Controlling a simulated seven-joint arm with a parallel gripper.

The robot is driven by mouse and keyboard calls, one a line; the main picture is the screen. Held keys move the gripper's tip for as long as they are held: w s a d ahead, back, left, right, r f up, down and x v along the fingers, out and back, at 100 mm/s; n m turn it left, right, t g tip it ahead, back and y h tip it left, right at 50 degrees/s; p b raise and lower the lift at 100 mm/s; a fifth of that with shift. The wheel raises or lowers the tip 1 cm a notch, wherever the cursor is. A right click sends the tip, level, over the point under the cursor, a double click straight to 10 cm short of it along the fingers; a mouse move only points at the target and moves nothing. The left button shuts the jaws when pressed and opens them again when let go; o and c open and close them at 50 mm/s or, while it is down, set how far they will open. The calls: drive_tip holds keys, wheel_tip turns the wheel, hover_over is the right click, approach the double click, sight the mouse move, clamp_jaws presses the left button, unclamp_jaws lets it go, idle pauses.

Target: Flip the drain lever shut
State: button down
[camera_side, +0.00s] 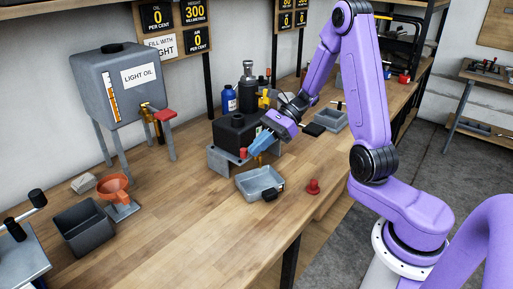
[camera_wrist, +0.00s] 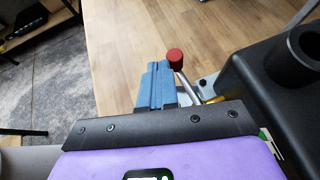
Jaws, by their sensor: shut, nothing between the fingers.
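The drain lever is a silver rod with a red knob (camera_side: 243,153) at the front of a black tank (camera_side: 236,132) on a grey stand. In the wrist view, the red knob (camera_wrist: 176,55) is just right of my fingertips, with the rod (camera_wrist: 188,84) running down toward a brass fitting (camera_wrist: 214,99). My gripper (camera_side: 253,151) has blue fingers, shut and empty, beside the knob; they also show in the wrist view (camera_wrist: 155,68). I cannot tell whether the fingers touch the knob. The gripper partly hides the valve in the side view.
A grey tray (camera_side: 260,184) sits on the bench below the tank. A red stopper-like piece (camera_side: 313,187) lies to its right. A light oil tank (camera_side: 120,85) with a red-handled valve, an orange funnel (camera_side: 113,187) and a dark bin (camera_side: 83,229) stand left. The bench between is clear.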

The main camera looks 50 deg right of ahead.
drive_tip(key=shift+d, duration=0.15)
drive_tip(key=s+d+r, duration=0.5)
drive_tip(key=s+d, duration=0.1)
drive_tip(key=s, duration=0.4)
drive_tip(key=shift+s+d, duration=0.35)
drive_tip(key=shift+s, duration=0.05)
